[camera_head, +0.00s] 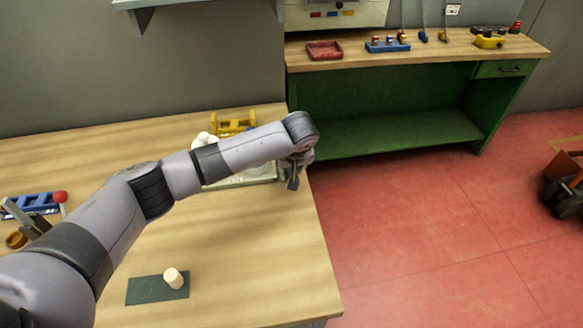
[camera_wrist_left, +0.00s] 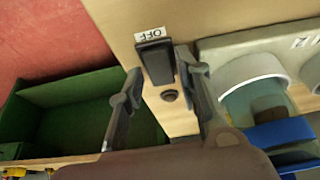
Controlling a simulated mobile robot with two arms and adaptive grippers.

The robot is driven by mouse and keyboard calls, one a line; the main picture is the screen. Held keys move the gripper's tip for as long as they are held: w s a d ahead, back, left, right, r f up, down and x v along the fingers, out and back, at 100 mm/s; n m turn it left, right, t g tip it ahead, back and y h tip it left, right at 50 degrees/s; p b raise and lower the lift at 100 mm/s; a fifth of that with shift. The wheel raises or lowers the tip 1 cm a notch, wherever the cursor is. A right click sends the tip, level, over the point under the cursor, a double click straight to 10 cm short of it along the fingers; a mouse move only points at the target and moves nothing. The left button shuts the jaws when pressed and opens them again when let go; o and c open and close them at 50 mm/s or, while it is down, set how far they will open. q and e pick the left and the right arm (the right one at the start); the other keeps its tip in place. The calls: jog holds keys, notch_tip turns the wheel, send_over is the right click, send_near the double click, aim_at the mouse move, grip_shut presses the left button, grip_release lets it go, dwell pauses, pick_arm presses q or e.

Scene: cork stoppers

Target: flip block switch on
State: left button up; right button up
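In the left wrist view a dark rocker switch (camera_wrist_left: 155,60) sits on a light wooden surface. A small label (camera_wrist_left: 150,35) beside it reads OFF and appears upside down. A round dark knob or button (camera_wrist_left: 169,95) lies just below the switch. My left gripper (camera_wrist_left: 158,64) is open, one finger on each side of the switch, with nothing held. I cannot tell whether a finger touches it. In the head view the left gripper (camera_head: 293,173) is at the table's right edge, and the switch cannot be made out. My right gripper is not in view.
A pale box (camera_head: 245,178) with white cups (camera_head: 203,139) stands partly behind my arm, near a yellow rack (camera_head: 234,122). A cork stopper (camera_head: 173,278) stands on a dark green mat (camera_head: 145,291). A green workbench (camera_head: 380,100) stands beyond. The table's front right is clear.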

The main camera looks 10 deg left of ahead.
pick_arm(q)
jog(key=shift+w+f, duration=0.1)
jog(key=shift+f, duration=0.2)
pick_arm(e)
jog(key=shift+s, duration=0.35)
pick_arm(q)
jog(key=shift+c, duration=0.4)
